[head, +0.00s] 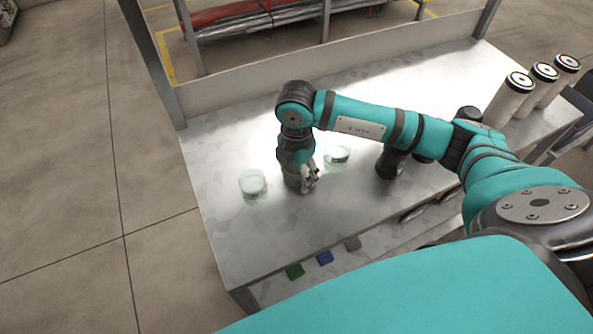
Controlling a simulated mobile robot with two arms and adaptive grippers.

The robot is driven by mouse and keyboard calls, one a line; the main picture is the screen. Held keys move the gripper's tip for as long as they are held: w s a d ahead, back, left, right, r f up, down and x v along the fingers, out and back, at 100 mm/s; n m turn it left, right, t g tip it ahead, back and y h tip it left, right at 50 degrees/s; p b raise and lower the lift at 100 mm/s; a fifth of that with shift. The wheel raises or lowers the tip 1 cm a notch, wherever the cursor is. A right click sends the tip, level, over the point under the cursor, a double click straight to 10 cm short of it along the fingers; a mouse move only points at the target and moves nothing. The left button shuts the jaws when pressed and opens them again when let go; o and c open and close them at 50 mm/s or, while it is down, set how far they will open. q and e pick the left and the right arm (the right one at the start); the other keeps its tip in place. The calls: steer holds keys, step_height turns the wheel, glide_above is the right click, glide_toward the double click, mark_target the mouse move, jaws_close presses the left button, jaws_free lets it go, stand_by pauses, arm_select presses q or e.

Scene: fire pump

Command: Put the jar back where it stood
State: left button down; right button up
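A clear glass jar (253,185) stands upright on the metal bench top at the left. A second clear glass jar (337,156) stands on the bench farther right, just behind and to the right of my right gripper. My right gripper (309,180) points down at the bench between these two jars. Its fingers are small and partly hidden by the wrist. A greyish shape beside the fingers may be another jar, but I cannot tell, nor whether the fingers hold anything. My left gripper is out of view.
The metal bench (240,238) has a low back panel. Several white cylinders with black lids (512,97) stand at its right end. A dark object (390,163) stands under my forearm. The bench's left front is clear.

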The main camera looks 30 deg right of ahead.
steer(key=shift+o, duration=1.2)
steer(key=shift+r, duration=0.5)
step_height(320, 180, up, 11)
steer(key=b, duration=0.2)
steer(key=shift+r, duration=0.2)
